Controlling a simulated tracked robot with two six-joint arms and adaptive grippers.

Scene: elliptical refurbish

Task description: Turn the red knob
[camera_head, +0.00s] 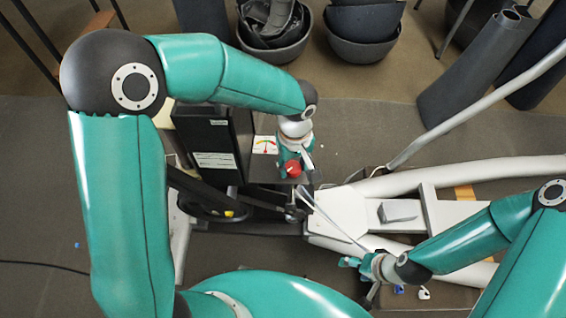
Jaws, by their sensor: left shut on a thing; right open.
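The red knob (293,168) is in the middle of the head view, on the dark housing of the elliptical machine. A small white dial label (265,145) with coloured marks lies just left of it. My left gripper (293,160) reaches down from above and is shut on the red knob; its fingers are partly hidden by its own wrist. My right gripper (354,263) is at the lower right of the knob, apart from it, low over the white frame; it is open and empty.
The white machine frame (345,205) runs to the right, with a slanted white bar (480,108) rising over it. A black upright box (212,150) stands left of the knob. Dark bowls (363,50) and tall dark vases (470,72) stand at the back. Grey floor (350,115) is clear behind the machine.

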